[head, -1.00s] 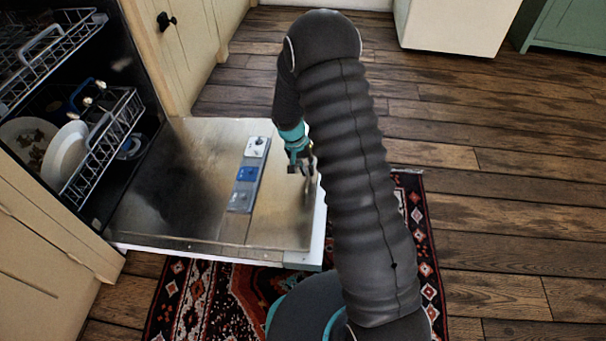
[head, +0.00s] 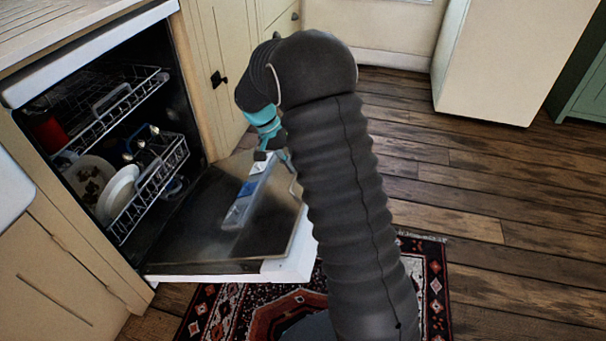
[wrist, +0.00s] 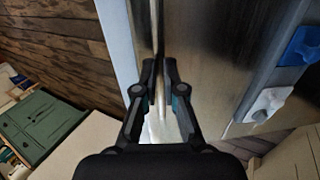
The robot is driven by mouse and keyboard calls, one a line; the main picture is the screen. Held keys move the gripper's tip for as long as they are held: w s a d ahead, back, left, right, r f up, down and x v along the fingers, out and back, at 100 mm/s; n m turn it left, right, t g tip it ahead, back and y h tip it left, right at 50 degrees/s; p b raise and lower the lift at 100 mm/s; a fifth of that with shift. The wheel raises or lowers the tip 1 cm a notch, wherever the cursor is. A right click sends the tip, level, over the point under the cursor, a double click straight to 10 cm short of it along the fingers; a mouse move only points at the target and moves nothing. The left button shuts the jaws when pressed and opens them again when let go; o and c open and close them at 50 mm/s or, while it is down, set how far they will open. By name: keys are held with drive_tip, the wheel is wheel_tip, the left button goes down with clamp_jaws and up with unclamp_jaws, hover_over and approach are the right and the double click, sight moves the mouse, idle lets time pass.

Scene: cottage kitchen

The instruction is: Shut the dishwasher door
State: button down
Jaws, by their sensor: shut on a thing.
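The dishwasher door (head: 265,225) is hinged down and partly raised, its steel inner face tilted upward. In the wrist view the door (wrist: 215,50) fills the middle and right. My gripper (wrist: 159,68) is shut on the door's rim, with one finger on each side of it. In the head view my gripper (head: 284,157) is at the door's far outer corner, partly hidden by my arm. A dispenser strip with blue and white parts (head: 247,190) lies on the inner face. The door's outer face is mostly hidden.
The upper rack (head: 115,105) and lower rack (head: 150,195) sit inside the tub, with plates (head: 118,193) in the lower one. A patterned rug (head: 436,275) lies under the door on the wooden floor. Cream cabinets (head: 215,50) flank the dishwasher.

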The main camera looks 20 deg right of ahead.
drive_tip(key=c, duration=1.7)
unclamp_jaws()
drive_tip(key=shift+w+a+f, duration=0.1)
drive_tip(key=shift+w+a, duration=0.4)
drive_tip(key=shift+a, duration=0.3)
drive_tip(key=o, duration=0.4)
drive_tip(key=shift+s, duration=0.15)
drive_tip(key=shift+o, duration=0.4)
drive_tip(key=shift+d, duration=0.35)
drive_tip(key=v, duration=1.2)
drive_tip(key=shift+o, duration=0.2)
